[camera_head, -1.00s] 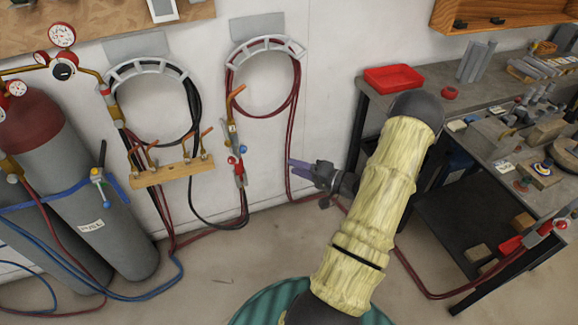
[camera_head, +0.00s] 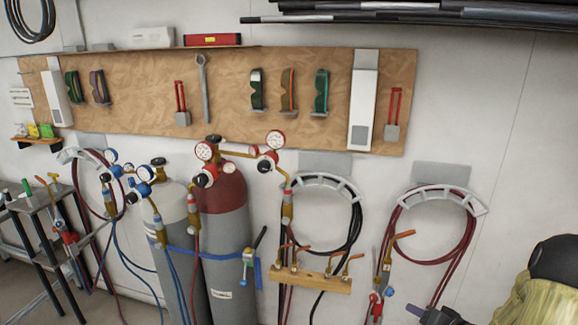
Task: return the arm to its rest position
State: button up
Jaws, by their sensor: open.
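My arm, in its pale yellow cover, shows at the lower right corner of the head view, cut off by the picture edge. My gripper (camera_head: 417,312) is at the bottom edge, only partly in view, with its purple-grey fingers pointing left. It is open, and I see nothing between the fingers. In the picture it lies just right of a torch with red and blue knobs (camera_head: 377,300); I cannot tell the distance between them.
A red-topped gas cylinder (camera_head: 222,230) and a grey one (camera_head: 170,225) stand left of centre with gauges and hoses. Hose hangers (camera_head: 325,182) are on the wall. A tool board (camera_head: 140,90) hangs above. A metal table (camera_head: 30,203) is at the left.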

jog(key=s+a+r+n+g+h, duration=0.3)
jog(key=a+r+g+h, duration=0.15)
jog(key=a+r, duration=0.4)
jog(key=s+a+r+n+g, duration=0.1)
jog(key=s+a+g, duration=0.1)
jog(key=s+a, duration=0.4)
jog(key=s+a+r+n+g+y+p, duration=0.1)
jog(key=s+a+g, duration=0.1)
jog(key=s+a, duration=0.5)
jog(key=shift+s+a+n+g, duration=0.25)
jog(key=shift+s+n+g, duration=0.1)
jog(key=shift+s, duration=0.15)
jog(key=shift+r, duration=0.1)
